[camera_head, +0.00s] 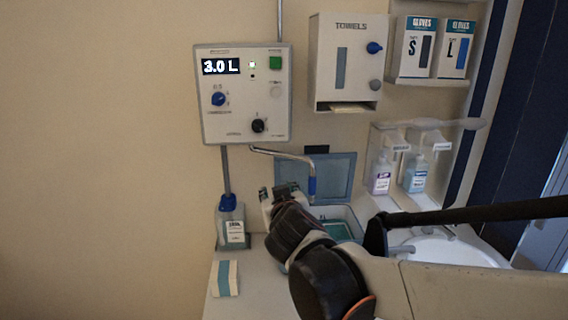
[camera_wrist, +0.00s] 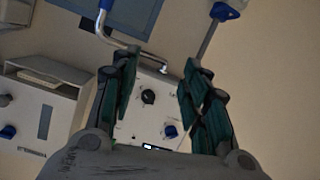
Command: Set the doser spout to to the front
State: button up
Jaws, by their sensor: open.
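The doser (camera_head: 243,95) is a grey-white wall box with a display reading 3.0 L. Its spout (camera_head: 283,154) is a bent metal pipe from the box's underside, running to the right and turning down to a blue sleeve (camera_head: 312,186). In the wrist view, which is upside down, the spout (camera_wrist: 128,47) crosses at upper left and the doser's black knob (camera_wrist: 148,96) shows between the fingers. My gripper (camera_head: 280,190) is below the doser, left of the blue sleeve. Its fingers (camera_wrist: 160,66) are open with nothing held; the left finger looks close to the pipe, contact unclear.
An open bin with a raised blue lid (camera_head: 330,172) stands behind and right of my gripper. A blue-capped bottle (camera_head: 231,226) and a small striped box (camera_head: 225,278) are at left. A towel dispenser (camera_head: 345,62), soap bottles (camera_head: 415,176) and sink (camera_head: 425,247) lie right.

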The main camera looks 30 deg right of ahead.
jog(key=w+r+t+p, duration=0.1)
jog(key=w+r+t, duration=0.1)
jog(key=w+r, duration=0.2)
jog(key=m+t+h+b, duration=0.1)
jog(key=m+b, duration=0.1)
jog(key=b, duration=0.3)
send_near(313, 186)
jog(key=b+x, duration=0.2)
jog(key=x, duration=0.9)
jog(key=shift+w+d+f, duration=0.1)
jog(key=shift+f, duration=0.05)
grip_shut()
